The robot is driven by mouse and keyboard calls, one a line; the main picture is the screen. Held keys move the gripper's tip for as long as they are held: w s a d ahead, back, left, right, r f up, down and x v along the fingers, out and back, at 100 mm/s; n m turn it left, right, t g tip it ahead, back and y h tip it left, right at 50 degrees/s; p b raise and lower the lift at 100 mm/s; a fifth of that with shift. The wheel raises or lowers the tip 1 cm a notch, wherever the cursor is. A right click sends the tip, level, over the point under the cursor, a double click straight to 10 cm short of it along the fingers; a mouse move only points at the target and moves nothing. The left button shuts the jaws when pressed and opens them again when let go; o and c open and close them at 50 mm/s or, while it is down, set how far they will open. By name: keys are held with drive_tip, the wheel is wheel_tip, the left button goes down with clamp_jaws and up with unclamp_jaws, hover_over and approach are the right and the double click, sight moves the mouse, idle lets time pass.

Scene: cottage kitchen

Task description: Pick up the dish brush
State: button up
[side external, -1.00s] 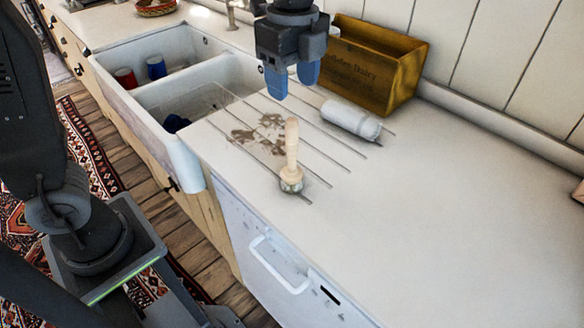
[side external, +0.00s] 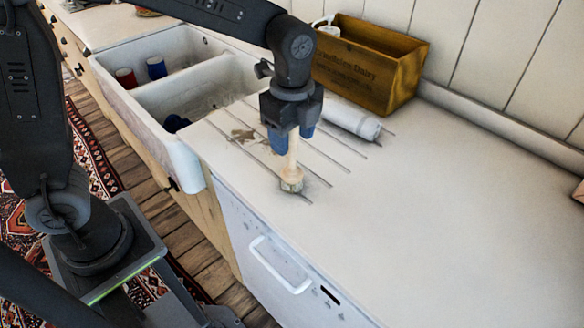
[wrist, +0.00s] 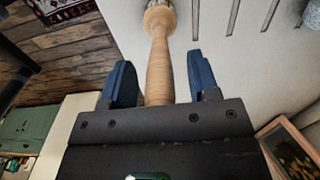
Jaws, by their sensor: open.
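The dish brush (side external: 291,172) stands upright on the grooved counter, its pale wooden handle up and its round head down. My gripper (side external: 292,143) is directly above it, pointing down, with its blue fingers at the upper part of the handle. In the wrist view, the dish brush (wrist: 159,62) runs up between the two blue fingers of my gripper (wrist: 160,75). The fingers are open, with a gap showing on both sides of the handle. The top end of the handle is hidden by the gripper body.
A white bottle-like roll (side external: 351,120) lies behind the gripper, near a wooden crate (side external: 370,65) against the wall. A white double sink (side external: 185,95) with a red cup (side external: 126,77) and a blue cup (side external: 156,67) is at left. The counter (side external: 430,220) at right is clear.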

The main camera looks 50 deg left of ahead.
clamp_jaws()
idle(0.4)
drive_tip(key=shift+r, duration=0.1)
